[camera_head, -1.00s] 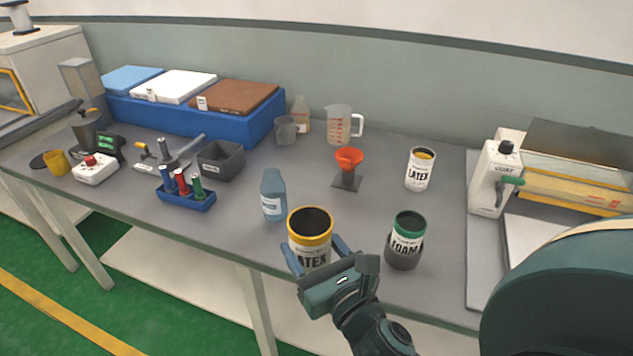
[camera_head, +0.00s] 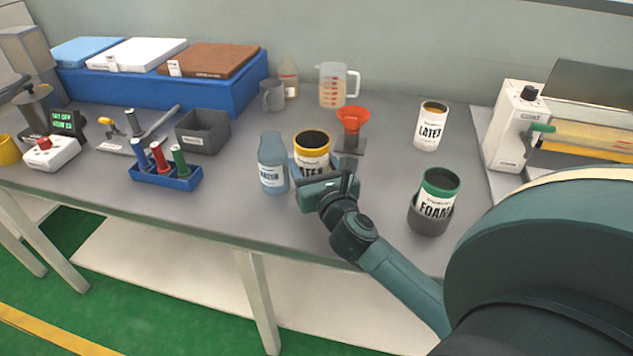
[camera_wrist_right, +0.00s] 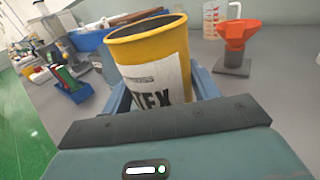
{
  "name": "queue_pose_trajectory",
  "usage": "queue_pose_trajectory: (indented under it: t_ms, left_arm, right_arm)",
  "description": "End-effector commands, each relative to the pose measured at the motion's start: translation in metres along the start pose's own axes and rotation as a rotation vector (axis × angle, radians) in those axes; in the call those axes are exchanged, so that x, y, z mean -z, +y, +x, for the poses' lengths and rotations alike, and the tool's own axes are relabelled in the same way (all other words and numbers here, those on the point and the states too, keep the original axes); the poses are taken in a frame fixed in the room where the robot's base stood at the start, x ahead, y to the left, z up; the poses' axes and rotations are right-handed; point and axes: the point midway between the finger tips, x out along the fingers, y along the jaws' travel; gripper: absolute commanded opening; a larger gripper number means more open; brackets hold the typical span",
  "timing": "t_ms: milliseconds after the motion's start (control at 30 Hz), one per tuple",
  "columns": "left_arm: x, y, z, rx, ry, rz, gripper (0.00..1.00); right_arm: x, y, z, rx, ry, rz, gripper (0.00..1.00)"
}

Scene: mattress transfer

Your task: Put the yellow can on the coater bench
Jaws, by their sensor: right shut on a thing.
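The yellow can (camera_head: 313,147), white-labelled LATEX with a yellow rim and dark open top, is between the fingers of my right gripper (camera_head: 314,168). The gripper is shut on it. The wrist view shows the yellow can (camera_wrist_right: 150,60) upright or slightly tilted between blue-grey fingers. The grey bench (camera_head: 225,205) is under the can. The gripper hides the can's bottom, so I cannot tell whether it touches the bench. A white coater-like machine (camera_head: 513,125) stands at the bench's right. My left gripper is not in view.
A blue bottle (camera_head: 272,165) is close left of the can. An orange funnel on a stand (camera_head: 352,120) is behind right. A green-rimmed FOAM can (camera_head: 438,190) and another LATEX can (camera_head: 431,128) stand right. A blue marker rack (camera_head: 165,175) is left.

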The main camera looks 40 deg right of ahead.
Motion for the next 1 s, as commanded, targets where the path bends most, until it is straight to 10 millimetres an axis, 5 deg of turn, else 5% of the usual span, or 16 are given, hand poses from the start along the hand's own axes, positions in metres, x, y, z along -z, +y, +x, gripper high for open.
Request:
queue_pose_trajectory:
  t_ms: [367,733,767,1000]
  left_arm:
    - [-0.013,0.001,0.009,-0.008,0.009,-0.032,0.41]
    - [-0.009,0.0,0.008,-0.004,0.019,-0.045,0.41]
    - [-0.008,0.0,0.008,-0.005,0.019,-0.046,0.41]
    - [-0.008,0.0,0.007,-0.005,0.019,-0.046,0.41]
  right_arm:
    - [0.043,0.0,0.0,0.0,0.0,0.0,0.32]
    - [0.046,0.0,0.0,-0.001,-0.001,-0.001,0.32]
    - [0.046,0.0,0.0,-0.001,-0.001,-0.001,0.61]
    - [0.045,0.0,0.0,-0.002,-0.001,-0.001,0.81]
